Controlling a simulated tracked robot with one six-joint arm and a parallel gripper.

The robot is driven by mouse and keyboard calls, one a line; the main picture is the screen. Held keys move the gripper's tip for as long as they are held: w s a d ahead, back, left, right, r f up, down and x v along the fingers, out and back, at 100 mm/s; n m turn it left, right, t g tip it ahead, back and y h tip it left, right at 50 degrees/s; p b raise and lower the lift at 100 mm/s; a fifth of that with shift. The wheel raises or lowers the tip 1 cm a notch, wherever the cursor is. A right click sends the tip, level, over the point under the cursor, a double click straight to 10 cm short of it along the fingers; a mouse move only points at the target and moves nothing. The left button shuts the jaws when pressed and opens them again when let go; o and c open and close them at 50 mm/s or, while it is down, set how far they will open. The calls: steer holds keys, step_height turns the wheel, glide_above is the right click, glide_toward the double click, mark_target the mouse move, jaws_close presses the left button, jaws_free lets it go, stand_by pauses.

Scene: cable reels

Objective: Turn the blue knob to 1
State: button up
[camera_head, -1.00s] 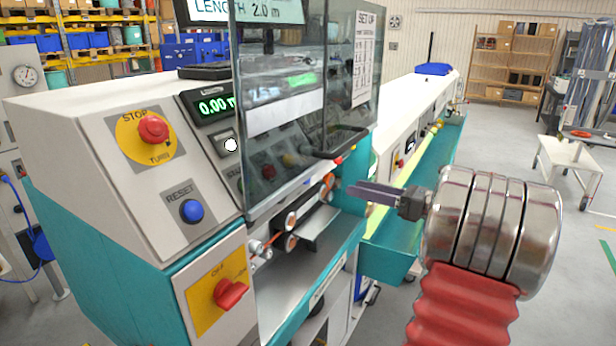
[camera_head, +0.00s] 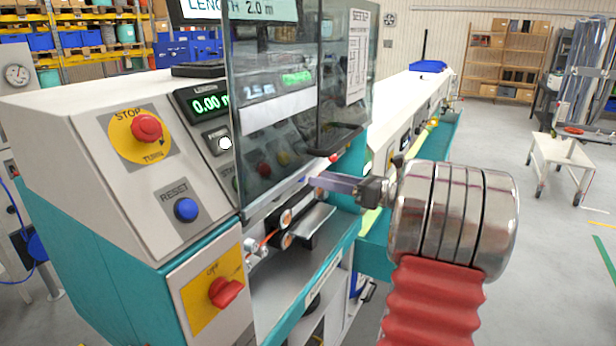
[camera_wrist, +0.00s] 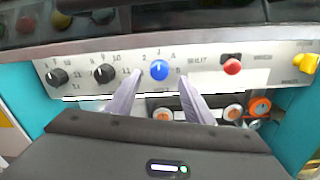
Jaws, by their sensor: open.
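The blue knob (camera_wrist: 159,70) is on a pale control panel (camera_wrist: 210,72) in the wrist view, with small numbers around it. Its pointer mark is too small to read surely. My gripper (camera_wrist: 159,82) is open, with one finger on the left and one on the right of the knob in the picture. The fingers look empty and I cannot tell how far short of the knob they are. In the head view my gripper (camera_head: 316,186) points left into the machine under the clear guard. I cannot make out the blue knob there.
Two black knobs (camera_wrist: 104,74) are left of the blue knob and a red button (camera_wrist: 232,67) is right of it. A yellow knob (camera_wrist: 306,63) is at the far right. The clear guard (camera_head: 290,110) hangs above my gripper. Rollers (camera_head: 286,228) sit below it.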

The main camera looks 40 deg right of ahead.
steer(key=shift+x, duration=2.75)
steer(key=c, duration=1)
